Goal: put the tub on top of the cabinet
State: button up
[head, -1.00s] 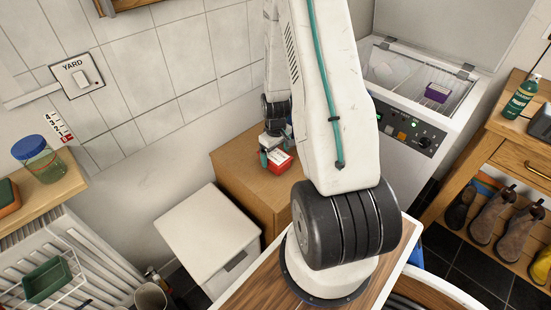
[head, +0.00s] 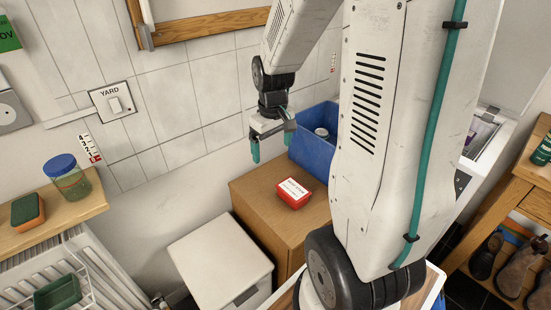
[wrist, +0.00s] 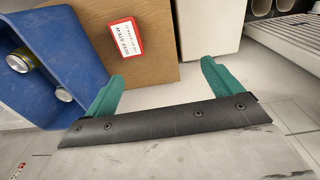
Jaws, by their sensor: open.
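The tub (head: 294,193) is a small red box with a white label on top. It rests flat on the brown wooden cabinet (head: 262,192), close to the blue crate. The tub (wrist: 126,38) and the cabinet (wrist: 156,70) also show in the wrist view. My gripper (head: 272,143) is open and empty, above and behind the tub, near the tiled wall. In the wrist view its two green fingers (wrist: 162,72) are spread apart with nothing between them, and the tub lies clear beyond them.
A blue crate (head: 304,158) holding cans stands at the cabinet's back, partly hidden by my arm. A white lidded bin (head: 215,255) stands left of the cabinet. A shelf (head: 85,208) with a blue-lidded jar (head: 68,178) is at far left. A wooden rack (head: 500,215) holds boots at right.

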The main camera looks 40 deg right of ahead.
jog(key=s+a+r, duration=1.5)
jog(key=s, duration=0.2)
jog(key=shift+s+a+t, duration=0.15)
jog(key=shift+a+t, duration=0.15)
jog(key=shift+t, duration=0.1)
